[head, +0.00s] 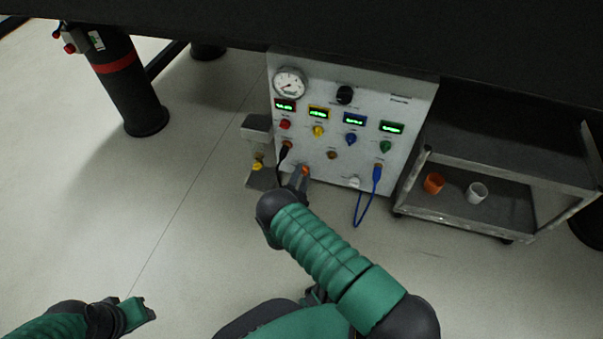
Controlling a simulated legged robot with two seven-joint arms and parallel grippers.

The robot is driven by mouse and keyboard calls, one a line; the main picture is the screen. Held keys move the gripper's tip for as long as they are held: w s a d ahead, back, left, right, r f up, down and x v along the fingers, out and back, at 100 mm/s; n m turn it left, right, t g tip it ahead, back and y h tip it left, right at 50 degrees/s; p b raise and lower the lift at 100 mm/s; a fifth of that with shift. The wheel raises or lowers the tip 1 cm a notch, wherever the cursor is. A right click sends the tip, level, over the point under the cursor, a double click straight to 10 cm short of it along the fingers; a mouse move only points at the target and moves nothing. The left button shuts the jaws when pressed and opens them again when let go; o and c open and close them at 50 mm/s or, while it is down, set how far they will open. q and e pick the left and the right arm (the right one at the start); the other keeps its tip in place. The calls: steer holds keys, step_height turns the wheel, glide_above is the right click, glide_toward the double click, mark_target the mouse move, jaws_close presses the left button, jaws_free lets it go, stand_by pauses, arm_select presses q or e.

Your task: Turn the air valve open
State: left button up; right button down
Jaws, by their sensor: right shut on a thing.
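A pale control panel (325,98) stands upright under the dark bench top. My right gripper (301,175) is at the panel's lower left, shut on a small orange-red knob (306,170). This knob looks like the air valve; its label is too small to read. The fingers partly hide the knob, so its turn angle cannot be read. A round gauge (289,83) is at the panel's upper left. My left gripper (147,309) is low at the left, far from the panel, with nothing visible in it; its jaw opening is unclear.
A black cable (280,165) hangs close left of my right gripper, and a blue cable (358,207) loops at the right. A grey box (256,130) stands left of the panel. A cart (450,215) holds an orange cup (433,183) and a white cup (476,193). Floor at left is clear.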

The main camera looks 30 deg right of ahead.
steer(key=shift+s+f+m+p, duration=0.15)
steer(key=shift+m+p, duration=0.85)
steer(key=shift+m, duration=1.35)
steer(key=shift+s+m+p, duration=0.1)
steer(key=shift+m+p, duration=0.85)
steer(key=shift+m, duration=1.4)
steer(key=shift+d+f, duration=0.1)
steer(key=c, duration=1.2)
jaws_free()
steer(key=shift+c, duration=0.2)
steer(key=shift+o, duration=1)
steer(key=shift+w, duration=0.1)
